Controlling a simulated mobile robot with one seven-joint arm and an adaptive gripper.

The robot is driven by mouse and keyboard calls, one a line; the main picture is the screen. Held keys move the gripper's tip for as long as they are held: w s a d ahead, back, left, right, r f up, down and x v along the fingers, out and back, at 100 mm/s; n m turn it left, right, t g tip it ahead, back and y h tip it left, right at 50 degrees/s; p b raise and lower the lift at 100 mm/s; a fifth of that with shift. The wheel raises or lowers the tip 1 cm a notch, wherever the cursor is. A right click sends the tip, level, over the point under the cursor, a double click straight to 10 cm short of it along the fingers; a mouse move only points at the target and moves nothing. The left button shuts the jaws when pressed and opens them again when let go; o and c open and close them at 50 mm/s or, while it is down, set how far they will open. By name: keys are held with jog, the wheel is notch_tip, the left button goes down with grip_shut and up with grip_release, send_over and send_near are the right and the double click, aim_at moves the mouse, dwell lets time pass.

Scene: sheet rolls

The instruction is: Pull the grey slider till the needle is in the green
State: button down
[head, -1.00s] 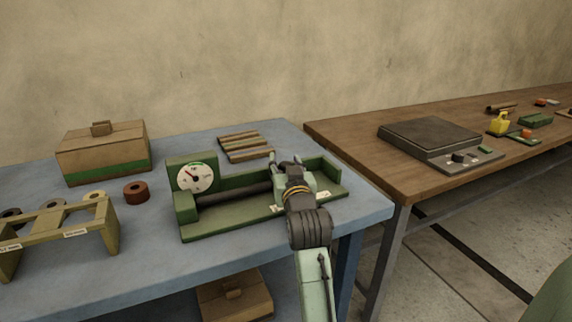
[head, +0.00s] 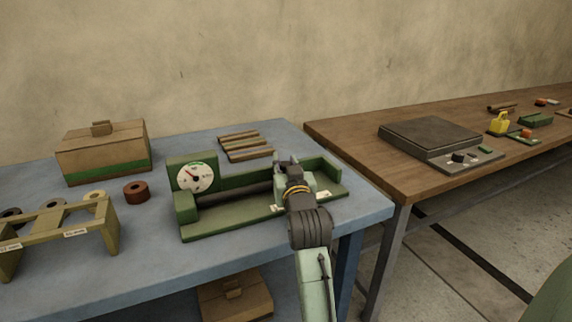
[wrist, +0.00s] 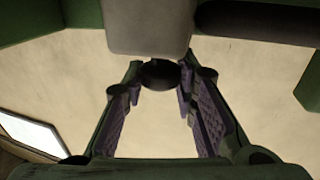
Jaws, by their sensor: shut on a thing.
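A green fixture (head: 230,220) stands on the blue table, with a dark bar (head: 228,194) along it. Its round white dial (head: 194,178) is at the left end. The thin needle points to the upper left; the dial is too small to tell whether that is in the green. My gripper (head: 288,166) is over the right part of the fixture and hides most of the slider there. In the wrist view, the grey slider (wrist: 148,25) is at the top with a dark round knob (wrist: 160,76). My gripper's fingertips are shut on this knob, one on each side.
A box (head: 103,155) and a brown roll (head: 136,192) are left of the fixture, with a roll stand (head: 75,226) in front. Several sticks (head: 246,146) lie behind it. A wooden table (head: 350,140) with a dark plate device (head: 430,136) is at right.

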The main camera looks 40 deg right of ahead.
jog(key=shift+s+d, duration=0.2)
jog(key=shift+d, duration=0.55)
jog(key=shift+s+d, duration=0.15)
jog(key=shift+d, duration=0.55)
jog(key=shift+s+d, duration=0.2)
jog(key=shift+d, duration=0.55)
jog(key=c, duration=1.3)
grip_release()
jog(key=shift+s+a, duration=0.1)
jog(key=v, duration=1.1)
jog(key=shift+s+a, duration=0.25)
jog(key=shift+s, duration=0.05)
